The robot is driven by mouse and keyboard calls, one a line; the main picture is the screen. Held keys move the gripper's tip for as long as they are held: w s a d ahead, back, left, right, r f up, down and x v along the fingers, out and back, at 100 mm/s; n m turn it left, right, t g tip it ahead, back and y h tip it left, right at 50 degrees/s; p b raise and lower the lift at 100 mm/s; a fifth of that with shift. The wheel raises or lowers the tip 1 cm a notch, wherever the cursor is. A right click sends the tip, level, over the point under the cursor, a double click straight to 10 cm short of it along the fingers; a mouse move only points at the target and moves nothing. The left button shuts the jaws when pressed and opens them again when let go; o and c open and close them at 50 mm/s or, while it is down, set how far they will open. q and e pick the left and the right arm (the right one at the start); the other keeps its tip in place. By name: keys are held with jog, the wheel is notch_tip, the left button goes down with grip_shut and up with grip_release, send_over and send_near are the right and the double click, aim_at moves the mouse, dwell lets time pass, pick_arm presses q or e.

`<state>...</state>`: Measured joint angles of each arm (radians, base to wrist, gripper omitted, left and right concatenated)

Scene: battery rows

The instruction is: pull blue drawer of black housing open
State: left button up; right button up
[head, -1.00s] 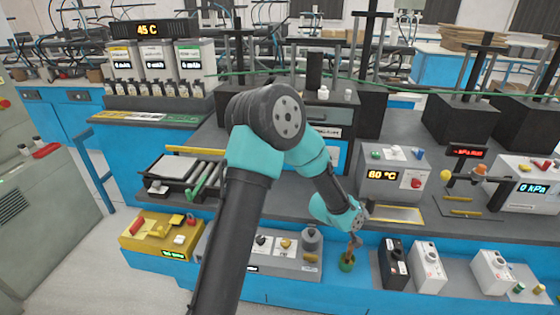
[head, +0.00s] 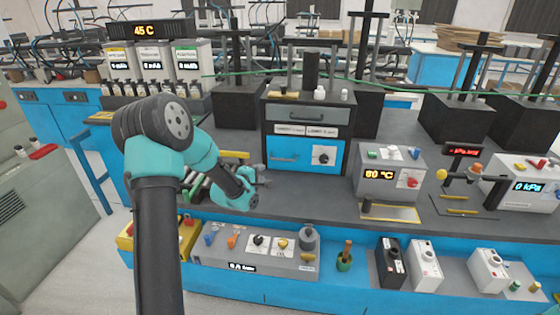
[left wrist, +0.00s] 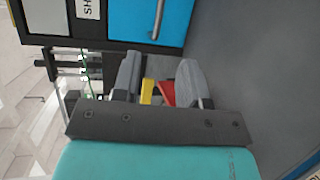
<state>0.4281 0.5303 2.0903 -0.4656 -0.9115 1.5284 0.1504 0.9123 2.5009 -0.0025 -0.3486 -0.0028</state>
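The black housing (head: 307,98) stands at the middle back of the bench, with a grey drawer (head: 307,116) above. Its blue drawer (head: 281,150) is at lower left, with a horizontal bar handle (head: 285,159); it looks flush with the housing. Beside it is a blue panel with a knob (head: 323,155). My left gripper (head: 264,181) is in front of and below the blue drawer, apart from the handle. In the left wrist view the blue drawer (left wrist: 180,22) shows at the top, beyond the open, empty fingers (left wrist: 158,78). My right gripper is not in view.
A grey 60 °C box (head: 391,172) stands right of the housing. Along the bench front are a grey control panel (head: 265,262), a green pot (head: 344,264) and black and white boxes. The dark bench top in front of the housing is clear.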

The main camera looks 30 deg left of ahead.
aim_at(282, 160)
pick_arm(q)
jog(key=shift+w, duration=0.15)
jog(key=w+f, duration=0.1)
jog(key=w, duration=0.4)
jog(key=w+f, duration=0.1)
jog(key=w, duration=0.5)
jog(key=w+f, duration=0.1)
jog(key=w, duration=0.4)
jog(key=shift+w+d+f, duration=0.1)
jog(key=shift+w+f, duration=0.05)
jog(key=shift+w, duration=0.25)
grip_shut()
